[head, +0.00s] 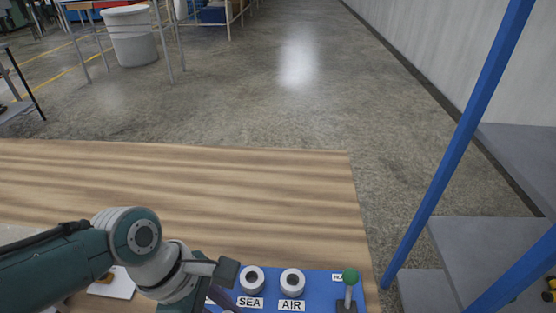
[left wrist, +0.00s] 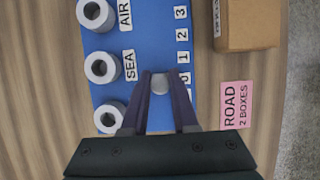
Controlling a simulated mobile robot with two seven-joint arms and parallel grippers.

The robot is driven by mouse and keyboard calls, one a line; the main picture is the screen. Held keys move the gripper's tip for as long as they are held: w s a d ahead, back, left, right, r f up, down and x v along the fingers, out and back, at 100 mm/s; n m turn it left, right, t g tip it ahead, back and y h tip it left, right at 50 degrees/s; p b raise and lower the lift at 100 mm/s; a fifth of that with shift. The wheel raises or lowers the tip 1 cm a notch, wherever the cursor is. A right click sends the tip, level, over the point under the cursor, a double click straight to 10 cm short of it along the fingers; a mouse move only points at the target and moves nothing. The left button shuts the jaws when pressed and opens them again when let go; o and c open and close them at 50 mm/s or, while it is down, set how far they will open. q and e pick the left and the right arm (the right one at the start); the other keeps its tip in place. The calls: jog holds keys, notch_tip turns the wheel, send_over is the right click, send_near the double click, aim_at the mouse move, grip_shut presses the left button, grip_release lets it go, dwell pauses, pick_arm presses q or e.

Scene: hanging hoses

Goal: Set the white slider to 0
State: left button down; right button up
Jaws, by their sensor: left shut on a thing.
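The white slider knob (left wrist: 158,84) sits on the blue panel (left wrist: 150,40) in the left wrist view. My left gripper (left wrist: 159,77) is shut on it, with one dark finger on each side. White number labels run along the panel's right side in that view, with 3 (left wrist: 181,12) at the top, then 2, 1 and 0 (left wrist: 186,80). The knob is about level with the 0 label. The slot under the knob is hidden. In the head view my left arm reaches in over the panel (head: 320,288), and the knob is hidden there. My right gripper is not in view.
White round sockets labelled SEA (head: 252,280) and AIR (head: 292,283) stand beside the slider. A green-knobbed lever (head: 350,276) rises at the panel's right. A cardboard box (left wrist: 246,25) and pink ROAD card (left wrist: 235,105) lie nearby. The table's far part (head: 200,190) is clear.

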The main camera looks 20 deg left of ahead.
pick_arm(q)
jog(key=shift+a, duration=0.1)
jog(key=c, duration=0.9)
grip_release()
jog(key=shift+a, duration=0.1)
jog(key=shift+o, duration=1.1)
jog(key=p+v, duration=0.4)
jog(key=v, duration=0.6)
jog(key=shift+p, duration=0.4)
jog(key=shift+s, duration=0.1)
